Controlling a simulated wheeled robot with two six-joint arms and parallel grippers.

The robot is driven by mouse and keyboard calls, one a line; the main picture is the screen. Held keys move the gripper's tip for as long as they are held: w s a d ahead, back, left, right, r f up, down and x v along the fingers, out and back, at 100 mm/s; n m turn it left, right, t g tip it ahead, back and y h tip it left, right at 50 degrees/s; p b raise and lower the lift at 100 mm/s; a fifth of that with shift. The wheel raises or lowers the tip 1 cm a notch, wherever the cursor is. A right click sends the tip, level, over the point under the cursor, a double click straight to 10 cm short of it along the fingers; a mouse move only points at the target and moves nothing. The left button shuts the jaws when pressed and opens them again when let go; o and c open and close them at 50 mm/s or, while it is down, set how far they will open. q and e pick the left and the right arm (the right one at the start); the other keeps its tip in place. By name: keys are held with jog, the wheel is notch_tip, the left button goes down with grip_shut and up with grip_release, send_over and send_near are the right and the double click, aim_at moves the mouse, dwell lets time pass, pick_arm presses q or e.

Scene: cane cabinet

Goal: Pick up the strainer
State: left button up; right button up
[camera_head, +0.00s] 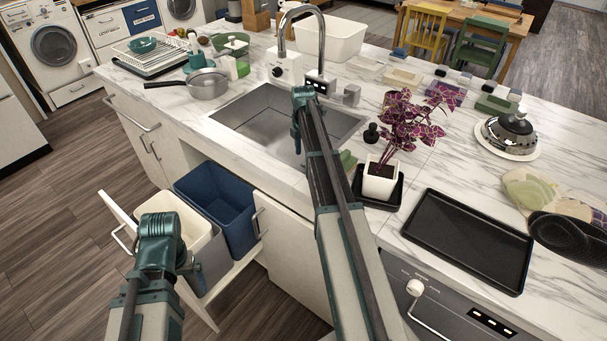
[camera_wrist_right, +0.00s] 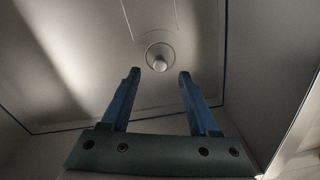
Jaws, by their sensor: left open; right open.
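A small round strainer with a pale knob (camera_wrist_right: 158,62) sits in the drain at the sink bottom in the right wrist view. My right gripper (camera_wrist_right: 159,74) is open and empty, its two blue fingers pointing toward the strainer with a gap between them and it. In the head view my right gripper (camera_head: 298,125) reaches down into the sink (camera_head: 258,118); its fingertips are hard to make out, and the strainer is not visible there. My left gripper (camera_head: 160,228) is over the pulled-out bin drawer, away from the sink; its fingers are mostly hidden.
The faucet (camera_head: 303,35) arches behind the sink. A potted purple plant (camera_head: 380,180) and a black tray (camera_head: 470,240) stand right of my right arm. A saucepan (camera_head: 208,84) is left of the sink. A white bin (camera_head: 190,222) and a blue bin (camera_head: 222,192) are below.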

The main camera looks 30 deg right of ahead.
aim_at(304, 163)
notch_tip(304, 163, down, 5)
jog(key=b, duration=0.5)
jog(key=shift+f, duration=0.15)
jog(key=shift+c, duration=0.2)
grip_shut()
